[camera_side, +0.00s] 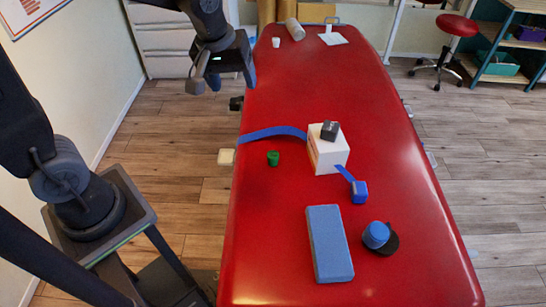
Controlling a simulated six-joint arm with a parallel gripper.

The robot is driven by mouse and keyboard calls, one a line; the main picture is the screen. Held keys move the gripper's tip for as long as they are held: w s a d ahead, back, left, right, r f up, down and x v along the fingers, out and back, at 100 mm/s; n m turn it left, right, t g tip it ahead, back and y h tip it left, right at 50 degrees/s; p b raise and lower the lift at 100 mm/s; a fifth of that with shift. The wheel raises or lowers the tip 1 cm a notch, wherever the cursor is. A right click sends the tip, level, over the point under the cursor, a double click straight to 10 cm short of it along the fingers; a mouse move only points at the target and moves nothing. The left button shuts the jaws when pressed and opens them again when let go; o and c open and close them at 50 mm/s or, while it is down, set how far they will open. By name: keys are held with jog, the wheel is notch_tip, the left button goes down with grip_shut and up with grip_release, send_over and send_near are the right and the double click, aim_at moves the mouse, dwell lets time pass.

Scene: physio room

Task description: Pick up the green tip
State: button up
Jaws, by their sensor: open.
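The green tip (273,158) is a small green piece on the red treatment table (290,220), near its left edge, left of a white box. My gripper (221,84) is high up at the top left, over the table's left edge, well away from the green tip and farther back. It is open, and I see nothing between its fingers. The green tip is in full view and nothing touches it.
A white box (328,158) with a dark object (329,130) on top stands mid-table. A blue strap (270,134) runs from it to the left edge. A blue block (329,243), a blue roll (376,234) and a small blue cube (359,192) lie nearer the front. The table's far half is mostly clear.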

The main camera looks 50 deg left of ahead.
jog(key=w+f+n+g, duration=0.1)
jog(key=w+f+n, duration=0.2)
jog(key=w+f, duration=0.25)
jog(key=n+g, duration=0.2)
jog(key=n, duration=0.4)
send_over(273, 154)
notch_tip(273, 154, down, 14)
jog(key=f, duration=0.7)
jog(key=shift+s+a+f, duration=0.1)
jog(key=shift+a+f, duration=0.15)
jog(key=shift+w+d+f, duration=0.1)
jog(key=shift+f, duration=1.4)
jog(key=shift+w+d+f, duration=0.1)
jog(key=shift+f, duration=1.4)
jog(key=c, duration=1)
jog(key=shift+r, duration=0.1)
